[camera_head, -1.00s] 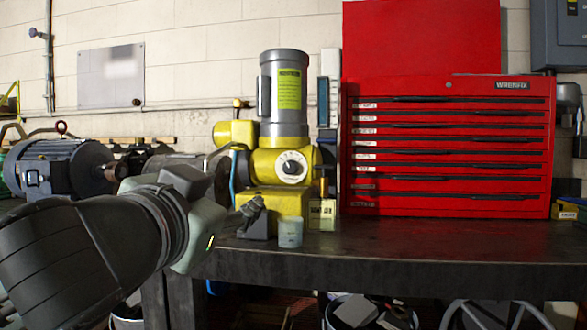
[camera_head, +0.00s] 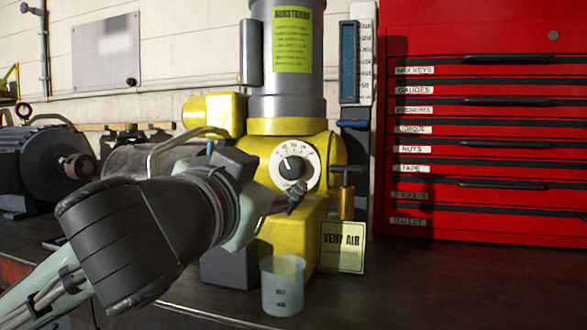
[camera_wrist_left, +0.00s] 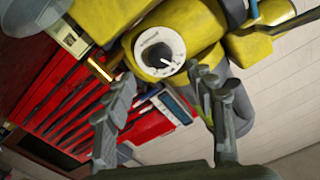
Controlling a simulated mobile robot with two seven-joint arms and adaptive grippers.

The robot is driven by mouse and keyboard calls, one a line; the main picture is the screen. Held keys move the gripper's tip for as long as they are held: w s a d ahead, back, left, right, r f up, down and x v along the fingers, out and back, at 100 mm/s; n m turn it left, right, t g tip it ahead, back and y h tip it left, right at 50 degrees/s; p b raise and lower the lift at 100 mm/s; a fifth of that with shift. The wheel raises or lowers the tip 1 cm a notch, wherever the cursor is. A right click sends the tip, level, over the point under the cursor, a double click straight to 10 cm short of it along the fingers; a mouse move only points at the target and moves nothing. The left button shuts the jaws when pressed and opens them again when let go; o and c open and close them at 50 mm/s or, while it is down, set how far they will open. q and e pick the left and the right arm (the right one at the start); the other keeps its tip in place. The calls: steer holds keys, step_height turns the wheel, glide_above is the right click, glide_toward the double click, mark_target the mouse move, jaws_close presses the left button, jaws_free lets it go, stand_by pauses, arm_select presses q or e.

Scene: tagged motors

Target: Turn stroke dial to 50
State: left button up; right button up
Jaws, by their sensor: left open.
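The stroke dial (camera_head: 293,168) is a white round plate with a black knob on the front of the yellow pump (camera_head: 292,215). Its numbers are too small to read surely. In the left wrist view the dial (camera_wrist_left: 159,52) shows upper middle, its knob carrying a white pointer mark. My left gripper (camera_head: 292,197) is just below and in front of the dial in the head view, seen side-on. In the wrist view its fingers (camera_wrist_left: 160,108) are spread apart and empty, with the dial beyond the gap. I see no contact with the knob. My right gripper is not in view.
A translucent beaker (camera_head: 282,284) stands on the dark bench before the pump. A "VENT AIR" card (camera_head: 342,247) and a brass T-handled valve (camera_head: 347,192) are right of the dial. The red tool chest (camera_head: 480,130) stands further right. A grey motor (camera_head: 40,165) lies left.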

mark_target(289, 169)
arm_select(q)
steer(key=x, duration=0.6)
steer(key=shift+w+d, duration=0.1)
steer(key=shift+w, duration=0.3)
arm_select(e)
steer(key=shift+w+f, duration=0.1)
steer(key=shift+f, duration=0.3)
arm_select(q)
steer(key=shift+c, duration=0.5)
steer(key=c, duration=1.1)
steer(key=shift+o, duration=0.2)
steer(key=shift+p, duration=0.3)
steer(key=m+p, duration=0.3)
steer(key=m, duration=0.2)
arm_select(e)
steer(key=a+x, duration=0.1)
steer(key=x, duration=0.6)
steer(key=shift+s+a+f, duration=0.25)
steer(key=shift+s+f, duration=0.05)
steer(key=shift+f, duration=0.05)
arm_select(q)
steer(key=o, duration=1.2)
steer(key=shift+c, duration=0.2)
